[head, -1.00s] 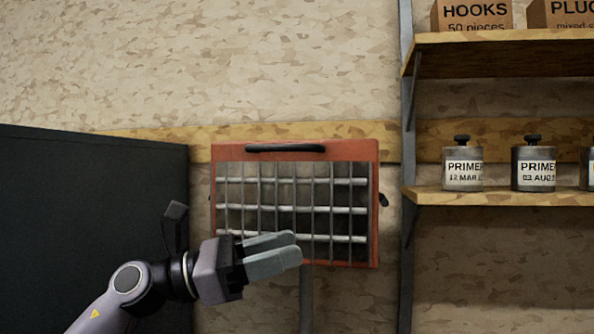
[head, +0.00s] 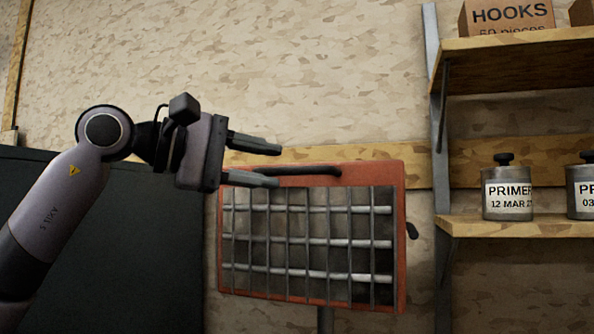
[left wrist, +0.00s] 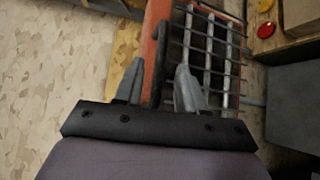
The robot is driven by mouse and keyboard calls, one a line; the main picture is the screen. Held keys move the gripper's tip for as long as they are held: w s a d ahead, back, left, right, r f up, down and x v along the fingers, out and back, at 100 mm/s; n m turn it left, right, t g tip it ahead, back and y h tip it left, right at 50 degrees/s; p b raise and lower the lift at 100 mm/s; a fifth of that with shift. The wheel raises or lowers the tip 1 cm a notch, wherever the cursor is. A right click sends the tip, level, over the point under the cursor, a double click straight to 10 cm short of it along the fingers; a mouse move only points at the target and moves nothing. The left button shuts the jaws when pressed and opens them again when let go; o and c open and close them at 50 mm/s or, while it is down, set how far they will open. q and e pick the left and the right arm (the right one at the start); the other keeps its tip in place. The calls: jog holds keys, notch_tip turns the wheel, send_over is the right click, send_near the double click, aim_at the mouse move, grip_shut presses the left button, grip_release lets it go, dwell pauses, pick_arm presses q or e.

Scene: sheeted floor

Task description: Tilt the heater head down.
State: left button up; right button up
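The heater head (head: 308,240) is a red box with a dark wire grille and pale bars, on a grey post. A black handle (head: 305,170) runs along its top edge. In the head view my left gripper (head: 278,166) is open at the handle's left end, one finger above the other. In the left wrist view the handle (left wrist: 160,62) lies between the two open fingers, with the red frame and grille (left wrist: 205,50) beyond. I cannot tell whether a finger touches it. My right gripper is in neither view.
Wooden shelves at the right hold primer tins (head: 507,190) and a cardboard box (head: 505,18) marked HOOKS. A dark panel (head: 110,240) stands at the left, behind my left arm. The wall above the heater is clear.

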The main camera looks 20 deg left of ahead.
aim_at(288, 169)
pick_arm(q)
jog(key=x, duration=0.4)
jog(key=shift+d+p, duration=0.15)
jog(key=shift+p, duration=0.2)
jog(key=shift+w+d+f, duration=0.1)
jog(key=shift+w+d, duration=0.3)
jog(key=shift+w, duration=0.05)
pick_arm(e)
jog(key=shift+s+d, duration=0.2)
pick_arm(q)
grip_shut()
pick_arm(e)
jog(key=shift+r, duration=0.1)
pick_arm(q)
jog(key=shift+f, duration=0.1)
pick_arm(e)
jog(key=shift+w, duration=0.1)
